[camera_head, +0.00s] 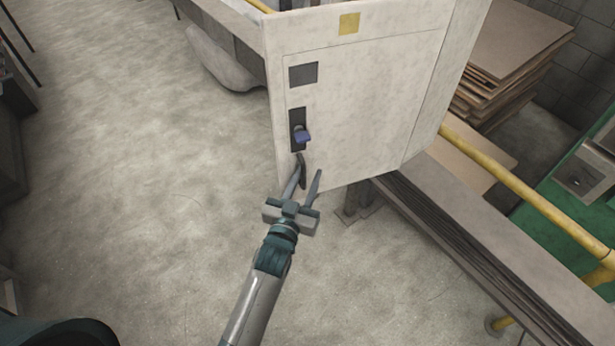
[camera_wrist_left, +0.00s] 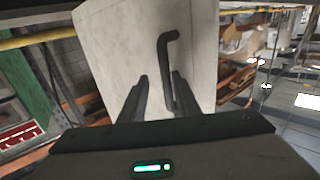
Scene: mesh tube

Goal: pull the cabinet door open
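The cabinet door (camera_head: 350,120) is the pale, worn front panel of a box-shaped cabinet and looks closed. A blue latch (camera_head: 303,136) sits in a dark slot near its left edge. A dark bent handle (camera_wrist_left: 168,55) stands out from the cabinet face in the left wrist view; a dark curved piece (camera_head: 301,165) by the fingers in the head view appears to be it. My left gripper (camera_head: 308,172) is open in front of the door's lower left. In the wrist view the handle's far end reaches between the fingers (camera_wrist_left: 161,82), nearer the right one; contact is unclear. My right gripper is out of view.
A yellow rail (camera_head: 530,195) and a long grey beam (camera_head: 480,245) run off to the lower right of the cabinet. Stacked boards (camera_head: 510,50) lie behind it. The concrete floor (camera_head: 150,170) to the left is open.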

